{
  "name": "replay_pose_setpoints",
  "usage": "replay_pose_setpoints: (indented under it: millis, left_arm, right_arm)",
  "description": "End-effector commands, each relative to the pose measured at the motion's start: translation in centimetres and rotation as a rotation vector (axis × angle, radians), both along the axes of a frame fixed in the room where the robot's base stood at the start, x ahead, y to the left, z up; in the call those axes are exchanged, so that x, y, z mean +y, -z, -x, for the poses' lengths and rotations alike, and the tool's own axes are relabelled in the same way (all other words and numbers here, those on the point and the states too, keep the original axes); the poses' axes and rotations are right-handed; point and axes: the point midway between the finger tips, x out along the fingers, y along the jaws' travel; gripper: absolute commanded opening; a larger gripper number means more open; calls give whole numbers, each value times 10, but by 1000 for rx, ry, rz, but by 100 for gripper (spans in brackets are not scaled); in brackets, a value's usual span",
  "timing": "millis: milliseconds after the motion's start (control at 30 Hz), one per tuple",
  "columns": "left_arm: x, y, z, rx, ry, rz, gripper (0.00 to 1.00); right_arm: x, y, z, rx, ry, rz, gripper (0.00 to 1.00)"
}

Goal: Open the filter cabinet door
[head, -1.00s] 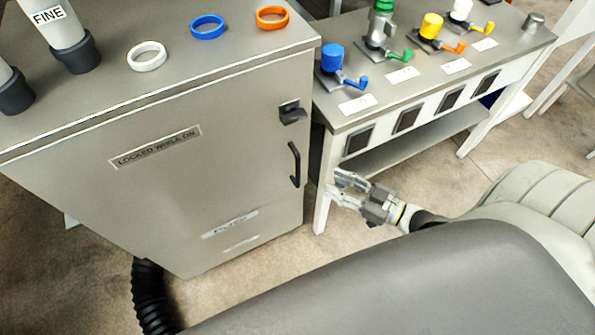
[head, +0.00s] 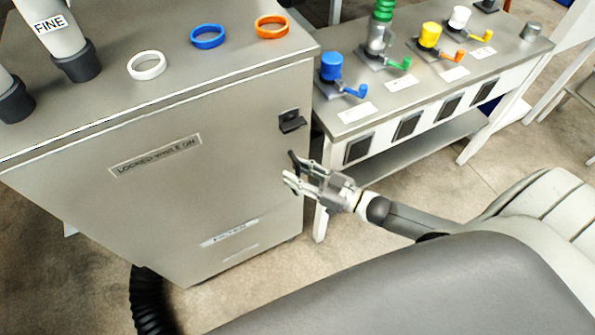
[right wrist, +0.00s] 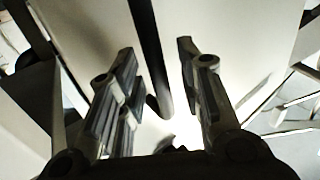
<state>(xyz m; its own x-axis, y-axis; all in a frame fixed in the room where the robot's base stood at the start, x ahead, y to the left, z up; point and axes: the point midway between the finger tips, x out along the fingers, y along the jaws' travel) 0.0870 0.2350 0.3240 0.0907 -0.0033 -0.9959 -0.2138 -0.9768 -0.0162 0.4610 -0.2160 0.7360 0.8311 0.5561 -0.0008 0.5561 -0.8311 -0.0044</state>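The filter cabinet (head: 150,215) is a grey metal box with its door shut flush in the head view. A dark latch (head: 291,121) sits near the door's right edge. Below it is the black bar handle (head: 293,159), mostly hidden behind my right gripper (head: 299,173). In the right wrist view the handle (right wrist: 150,60) runs down between the two spread fingers of my right gripper (right wrist: 156,48). The fingers are open, with a gap visible on both sides of the bar. My left gripper is out of view.
White, blue and orange rings (head: 207,36) lie on the cabinet top beside grey tubes (head: 75,60). A bench (head: 385,110) with coloured valves stands close on the right. A black hose (head: 148,300) runs at the cabinet's lower front.

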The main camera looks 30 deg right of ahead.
Motion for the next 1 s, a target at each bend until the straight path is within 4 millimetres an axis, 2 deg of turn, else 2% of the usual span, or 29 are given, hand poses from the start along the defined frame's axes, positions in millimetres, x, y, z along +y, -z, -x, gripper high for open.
replay_pose_setpoints:
  millis: [267, 533, 1000]
  left_arm:
    - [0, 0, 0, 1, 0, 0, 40]
    - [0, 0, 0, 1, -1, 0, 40]
    - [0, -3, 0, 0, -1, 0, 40]
  right_arm:
    - [1, 0, -1, 0, 0, 0, 34]
    - [1, 0, -1, 0, 0, 0, 0]
    - [5, -1, 3, 2, 8, -3, 0]
